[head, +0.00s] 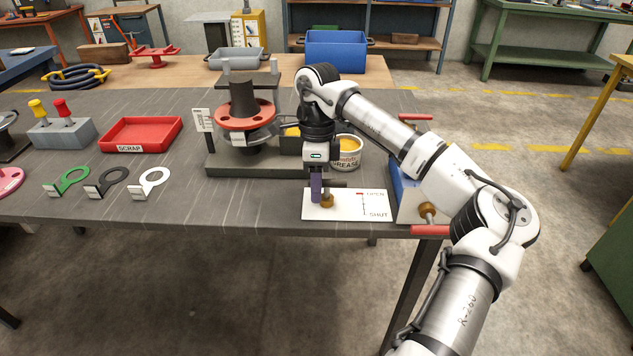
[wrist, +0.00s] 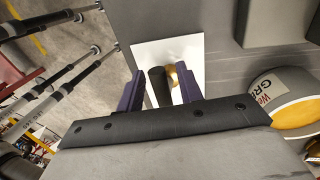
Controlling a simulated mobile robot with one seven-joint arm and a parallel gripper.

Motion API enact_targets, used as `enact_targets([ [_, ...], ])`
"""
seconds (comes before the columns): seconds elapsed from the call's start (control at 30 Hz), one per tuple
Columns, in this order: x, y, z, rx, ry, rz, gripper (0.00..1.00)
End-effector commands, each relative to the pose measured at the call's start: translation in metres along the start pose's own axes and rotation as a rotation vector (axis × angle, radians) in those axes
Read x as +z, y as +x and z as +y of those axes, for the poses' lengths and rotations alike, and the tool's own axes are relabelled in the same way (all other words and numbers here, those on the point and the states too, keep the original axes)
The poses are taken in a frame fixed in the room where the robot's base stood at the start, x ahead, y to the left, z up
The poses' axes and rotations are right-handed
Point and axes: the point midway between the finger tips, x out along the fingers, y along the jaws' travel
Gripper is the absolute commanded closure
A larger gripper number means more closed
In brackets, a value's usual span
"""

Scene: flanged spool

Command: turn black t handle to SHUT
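The white plate (head: 345,212) lies near the front edge of the bench, with OPEN printed above SHUT on its right side. A brass hub (head: 327,201) stands on the plate. The black T handle (head: 339,184) shows just behind the hub, partly hidden by my gripper (head: 316,188). In the wrist view the dark end of the black T handle (wrist: 158,86) sits between the two purple fingers of my gripper (wrist: 162,88). The fingers are apart, with gaps on both sides of the handle. The brass hub (wrist: 173,76) shows beside it.
A blue box (head: 405,192) with red handles stands right of the plate. A grease tin (head: 347,152) is behind my gripper. A dark stand (head: 250,165) carries the red-flanged spool (head: 245,115) to the left.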

Motion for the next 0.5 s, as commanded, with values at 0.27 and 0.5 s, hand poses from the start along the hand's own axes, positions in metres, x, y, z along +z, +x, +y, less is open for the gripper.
enact_targets([
  [0.27, 0.0001, -0.0001, 0.0000, 0.000, 0.000, 0.000, 0.78],
  [0.5, 0.0002, -0.0002, 0.0001, 0.001, 0.000, 0.000, 1.00],
])
